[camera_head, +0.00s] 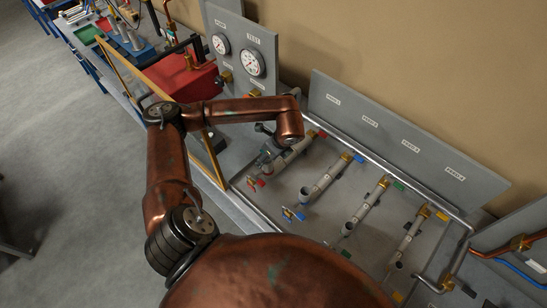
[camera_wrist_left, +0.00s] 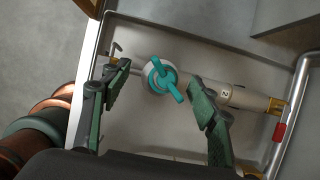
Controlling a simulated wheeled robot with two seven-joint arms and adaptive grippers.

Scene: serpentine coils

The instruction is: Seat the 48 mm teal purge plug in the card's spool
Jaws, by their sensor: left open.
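The teal purge plug (camera_wrist_left: 163,76), with a bar-shaped handle, shows in the left wrist view at the end of a pale grey spool (camera_wrist_left: 238,96). A light ring surrounds it; I cannot tell how deep it sits. My left gripper (camera_wrist_left: 158,82) is open, with one finger on each side of the plug and a visible gap to both. In the head view my left gripper (camera_head: 264,145) is small and dark beside the leftmost spool (camera_head: 297,149), and I cannot make out the plug there. My right gripper is not in view.
More pale spools (camera_head: 328,181) with brass ends lie side by side in the grey tray (camera_head: 322,229). A metal pipe (camera_head: 465,237) runs along the tray's far and right sides. A panel with gauges (camera_head: 251,62) and a red box (camera_head: 183,79) stand at the back left.

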